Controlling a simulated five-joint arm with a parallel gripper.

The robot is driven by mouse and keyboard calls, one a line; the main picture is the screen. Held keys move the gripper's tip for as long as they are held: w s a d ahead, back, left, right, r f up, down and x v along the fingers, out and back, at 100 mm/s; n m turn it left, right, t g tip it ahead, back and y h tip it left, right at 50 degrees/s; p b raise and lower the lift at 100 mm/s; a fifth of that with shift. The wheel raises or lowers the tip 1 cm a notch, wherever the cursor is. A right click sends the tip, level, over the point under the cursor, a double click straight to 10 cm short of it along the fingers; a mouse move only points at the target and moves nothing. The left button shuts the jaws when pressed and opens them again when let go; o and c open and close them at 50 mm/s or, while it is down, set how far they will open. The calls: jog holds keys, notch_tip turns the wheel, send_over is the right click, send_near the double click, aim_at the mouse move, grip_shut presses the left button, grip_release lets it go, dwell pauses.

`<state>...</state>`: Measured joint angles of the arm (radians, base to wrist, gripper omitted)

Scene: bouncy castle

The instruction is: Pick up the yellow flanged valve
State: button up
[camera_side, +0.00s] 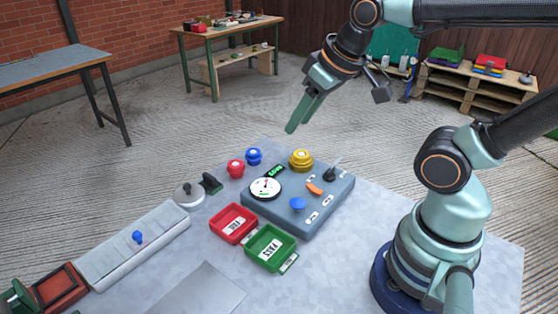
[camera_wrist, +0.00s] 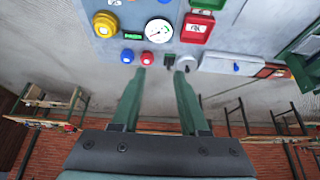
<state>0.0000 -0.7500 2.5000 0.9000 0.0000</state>
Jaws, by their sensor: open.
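The yellow flanged valve (camera_side: 301,158) is a round, stepped yellow piece at the far edge of the grey gauge box; I cannot tell whether it is on the box or just behind it. In the wrist view the yellow valve (camera_wrist: 105,23) is at the upper left. My gripper (camera_side: 292,129) is raised above and beyond the valve in the side view, apart from it. In the wrist view my gripper (camera_wrist: 161,72) has its two fingers spread, with nothing between them.
A blue knob (camera_side: 254,156) and a red knob (camera_side: 236,168) stand left of the valve. The grey gauge box (camera_side: 331,211) carries a dial and switches. Red (camera_side: 233,223) and green (camera_side: 270,248) trays lie in front. Bare table (camera_side: 430,190) shows on the right.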

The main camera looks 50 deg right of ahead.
jog(key=o, duration=0.9)
jog(key=m+g, duration=0.6)
jog(key=m, duration=1)
send_over(302, 153)
jog(key=f, duration=1.3)
jog(key=shift+w+f, duration=0.3)
jog(key=shift+f, duration=0.1)
jog(key=f, duration=0.4)
jog(key=shift+s+a, duration=0.1)
jog(key=shift+s, duration=0.25)
jog(key=shift+f, duration=0.6)
